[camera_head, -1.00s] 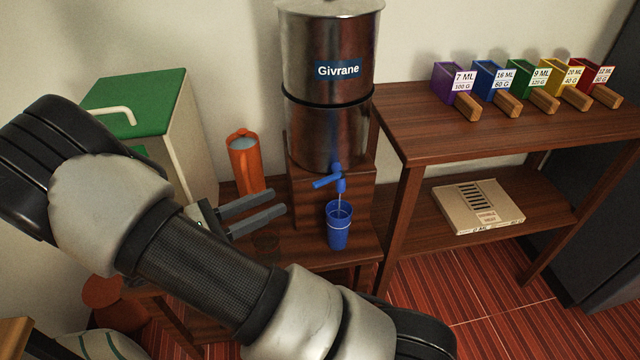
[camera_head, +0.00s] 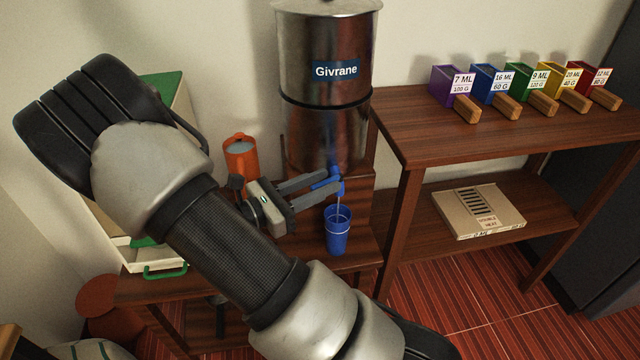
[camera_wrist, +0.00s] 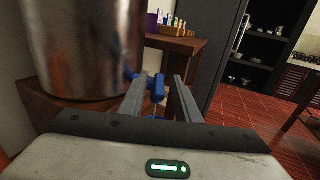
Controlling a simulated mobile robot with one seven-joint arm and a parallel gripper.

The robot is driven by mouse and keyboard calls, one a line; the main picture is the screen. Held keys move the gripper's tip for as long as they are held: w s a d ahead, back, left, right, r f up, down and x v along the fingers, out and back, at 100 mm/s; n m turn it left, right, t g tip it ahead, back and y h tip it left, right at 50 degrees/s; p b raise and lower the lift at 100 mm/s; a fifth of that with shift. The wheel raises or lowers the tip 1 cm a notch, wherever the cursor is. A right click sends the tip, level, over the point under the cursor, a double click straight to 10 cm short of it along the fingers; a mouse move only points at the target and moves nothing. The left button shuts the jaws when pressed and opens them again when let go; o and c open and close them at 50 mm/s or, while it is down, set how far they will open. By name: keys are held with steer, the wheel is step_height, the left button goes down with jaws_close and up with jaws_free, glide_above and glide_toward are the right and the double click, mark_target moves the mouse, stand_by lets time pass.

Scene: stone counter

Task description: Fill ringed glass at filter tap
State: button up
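The blue glass (camera_head: 338,236) with a pale ring around it stands upright on the wooden stand below the tap. A thin stream runs from the blue tap (camera_head: 338,188) into the glass. The fill level is too small to tell. The tap sits low on the metal Givrane filter (camera_head: 325,130). My gripper (camera_head: 334,183) is at the tap, its fingers apart and partly covering the lever. In the wrist view the blue tap (camera_wrist: 158,88) shows between the open fingers (camera_wrist: 160,80); I cannot tell whether they touch it.
An orange jug (camera_head: 240,158) stands left of the filter, behind my gripper. The shelf (camera_head: 430,130) on the right carries several coloured labelled boxes on top and a cardboard box (camera_head: 478,212) below. A green-lidded white box (camera_head: 170,100) is partly hidden behind my arm.

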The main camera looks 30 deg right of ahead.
steer(key=shift+c, duration=0.2)
jaws_close()
steer(key=shift+w+r+m+g+p, duration=0.15)
steer(key=shift+w+m+g+p, duration=0.15)
steer(key=shift+m+g+p, duration=0.3)
steer(key=shift+w+m+g+p, duration=0.3)
steer(key=shift+m+g, duration=0.4)
steer(key=shift+g, duration=0.7)
steer(key=shift+o, duration=0.2)
jaws_free()
steer(key=shift+a, duration=0.15)
steer(key=w+a+p, duration=0.1)
steer(key=a, duration=1)
steer(key=shift+w+a+p, duration=0.25)
steer(key=shift+a+p, duration=0.1)
